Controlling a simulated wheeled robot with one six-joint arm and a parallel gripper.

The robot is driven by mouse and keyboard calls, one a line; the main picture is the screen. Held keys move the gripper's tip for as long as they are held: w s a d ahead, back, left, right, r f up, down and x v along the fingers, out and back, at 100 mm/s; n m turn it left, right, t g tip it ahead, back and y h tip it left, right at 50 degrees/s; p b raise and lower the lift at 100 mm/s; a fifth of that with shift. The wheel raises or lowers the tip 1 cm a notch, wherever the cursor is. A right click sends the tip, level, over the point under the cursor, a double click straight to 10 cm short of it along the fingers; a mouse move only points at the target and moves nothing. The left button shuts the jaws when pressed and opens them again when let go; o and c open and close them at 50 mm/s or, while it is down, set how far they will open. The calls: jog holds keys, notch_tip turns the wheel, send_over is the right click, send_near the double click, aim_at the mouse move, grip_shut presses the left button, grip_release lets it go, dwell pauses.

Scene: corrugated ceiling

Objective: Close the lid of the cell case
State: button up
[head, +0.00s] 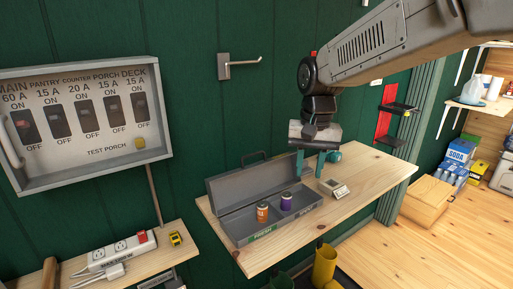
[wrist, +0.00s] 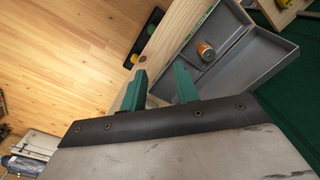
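The cell case (head: 282,231) is a grey metal box on the wooden shelf. Its lid (head: 236,183) stands open at the back, by the green wall, with a dark handle on its upper edge. An orange cell (head: 262,212) and a purple cell (head: 286,201) stand upright inside. My gripper (head: 310,168) hangs near the right end of the case, its two teal fingers apart with nothing between them. In the wrist view the open fingers (wrist: 160,88) show below the case (wrist: 255,62), with the orange cell (wrist: 206,51) visible in it. Contact with the lid cannot be told.
A small stand with a label (head: 335,188) and a teal round object (head: 334,157) are on the shelf (head: 380,180) right of the case. A breaker panel (head: 85,118) and a wall hook (head: 238,66) are on the wall.

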jog(key=w+a+r+m+t, duration=0.1)
jog(key=w+a+m, duration=0.2)
jog(key=w, duration=0.4)
jog(key=w+a+m+t+y, duration=0.1)
jog(key=w+a+m, duration=0.25)
jog(key=w, duration=0.25)
jog(key=w+a+r+m+t, duration=0.1)
jog(key=w+a+m, duration=0.25)
jog(key=w, duration=0.35)
send_over(256, 163)
notch_tip(256, 163, down, 7)
jog(key=shift+s+d+f, duration=0.1)
jog(key=shift+s+f, duration=0.05)
jog(key=shift+n, duration=0.3)
grip_shut()
